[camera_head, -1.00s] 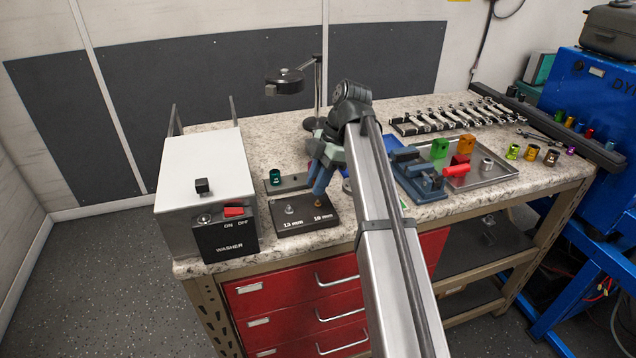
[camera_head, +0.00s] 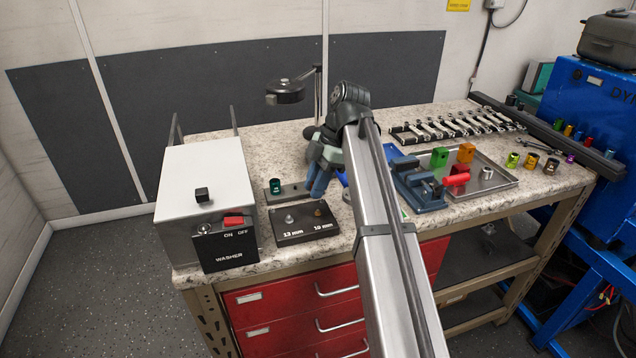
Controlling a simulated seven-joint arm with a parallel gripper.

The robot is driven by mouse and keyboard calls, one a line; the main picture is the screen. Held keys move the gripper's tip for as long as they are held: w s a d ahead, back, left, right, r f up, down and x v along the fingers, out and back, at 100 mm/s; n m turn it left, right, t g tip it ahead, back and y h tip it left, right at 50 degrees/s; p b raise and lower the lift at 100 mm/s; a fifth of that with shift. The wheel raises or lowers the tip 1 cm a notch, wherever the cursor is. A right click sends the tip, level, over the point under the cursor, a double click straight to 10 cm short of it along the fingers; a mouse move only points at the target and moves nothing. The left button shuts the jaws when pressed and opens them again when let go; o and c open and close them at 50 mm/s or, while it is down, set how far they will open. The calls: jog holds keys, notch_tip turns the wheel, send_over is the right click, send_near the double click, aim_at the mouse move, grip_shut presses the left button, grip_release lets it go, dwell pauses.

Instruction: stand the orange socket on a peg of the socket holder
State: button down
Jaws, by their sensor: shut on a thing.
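The socket holder (camera_head: 296,189) is a low grey rail behind that block. A green socket (camera_head: 275,186) stands at its left end. My fingers are close to the holder's right end and cover part of it. A small brass-coloured piece (camera_head: 318,212) shows on the block below my fingertips.
The black block (camera_head: 300,233) also has a silver bolt (camera_head: 289,219). The white washer (camera_head: 205,180) stands to the left. A blue vise (camera_head: 418,188) and a metal tray (camera_head: 492,184) are to the right. A dark lamp (camera_head: 285,92) overhangs the back.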

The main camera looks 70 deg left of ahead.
jog(key=a, duration=0.1)
jog(key=s+a, duration=0.1)
jog(key=a, duration=0.1)
jog(key=s+a, duration=0.1)
jog(key=shift+s+a+f, duration=0.15)
jog(key=shift+s+a, duration=0.05)
jog(key=shift+s, duration=0.05)
jog(key=a+m, duration=0.1)
jog(key=a, duration=0.2)
jog(key=a+m+y, duration=0.1)
jog(key=a+m, duration=0.1)
jog(key=a+m+y, duration=0.1)
jog(key=a, duration=0.2)
jog(key=shift+w+a+r+m, duration=0.2)
jog(key=shift+a+r+m, duration=0.1)
jog(key=shift+r, duration=0.05)
jog(key=shift+f, duration=0.15)
jog(key=shift+f, duration=2.35)
jog(key=shift+f, duration=0.8)
jog(key=shift+r, duration=0.45)
jog(key=shift+f, duration=0.75)
